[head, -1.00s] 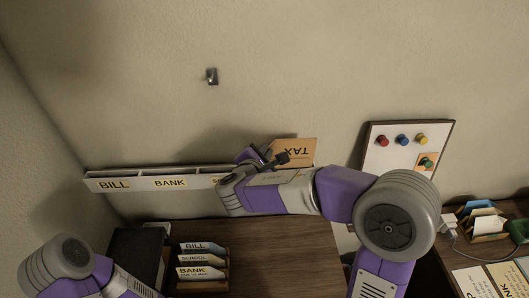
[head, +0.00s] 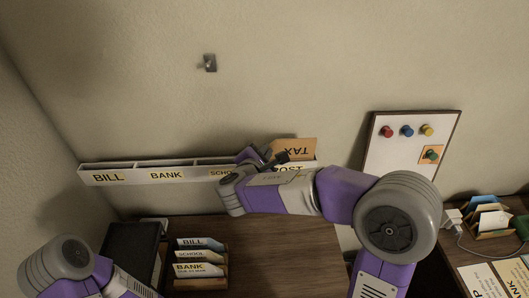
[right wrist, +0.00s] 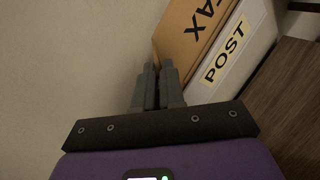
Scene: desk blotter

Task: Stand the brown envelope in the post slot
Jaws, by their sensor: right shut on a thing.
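The brown envelope (head: 296,148), marked TAX, stands upside down at the right end of the wall rack. The post slot (head: 289,168) is that right end compartment, with a POST label on its white front. In the right wrist view the envelope (right wrist: 188,38) rises behind the POST front (right wrist: 232,58), its lower part hidden by that front. My right gripper (head: 277,158) is shut on the envelope's left edge; its fingers also show in the right wrist view (right wrist: 157,75). My left arm shows at the lower left, but its gripper is out of the picture.
The white rack (head: 130,177) also has BILL, BANK and partly hidden SCHOOL compartments. Below, a sorter (head: 200,284) with several labelled cards stands on the desk beside a black object (head: 131,250). A whiteboard (head: 410,150) with magnets is to the right. The desk's middle (head: 285,245) is clear.

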